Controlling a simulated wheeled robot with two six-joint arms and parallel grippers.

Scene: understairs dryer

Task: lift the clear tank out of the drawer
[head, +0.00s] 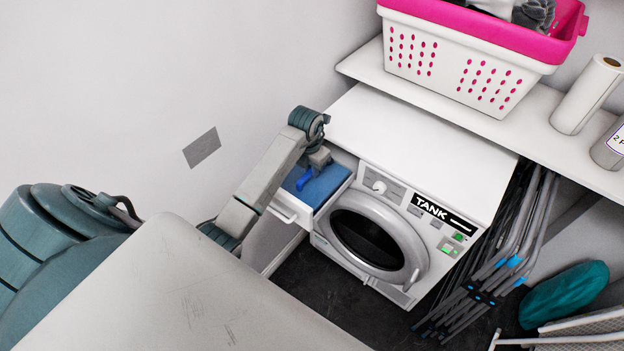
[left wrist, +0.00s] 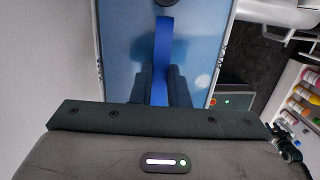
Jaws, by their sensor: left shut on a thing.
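The clear tank (head: 327,186) looks blue and lies inside the pulled-out white drawer (head: 284,209) at the left of the dryer. Its blue handle (head: 304,180) stands up near the left side of the tank. In the left wrist view the tank (left wrist: 205,40) fills the middle between the drawer's sides, with the handle (left wrist: 163,45) as a blue strap. My left gripper (head: 308,173) reaches down over the tank and is shut on the handle. Its dark fingers (left wrist: 163,86) sit on both sides of the strap. The tank's lower part is hidden. My right gripper is not in view.
The white dryer (head: 375,235) with a round door and a TANK label stands right of the drawer. A shelf (head: 360,64) above holds a white and pink basket (head: 450,58) and a paper roll (head: 587,95). Folded grey racks (head: 500,262) lean at the right.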

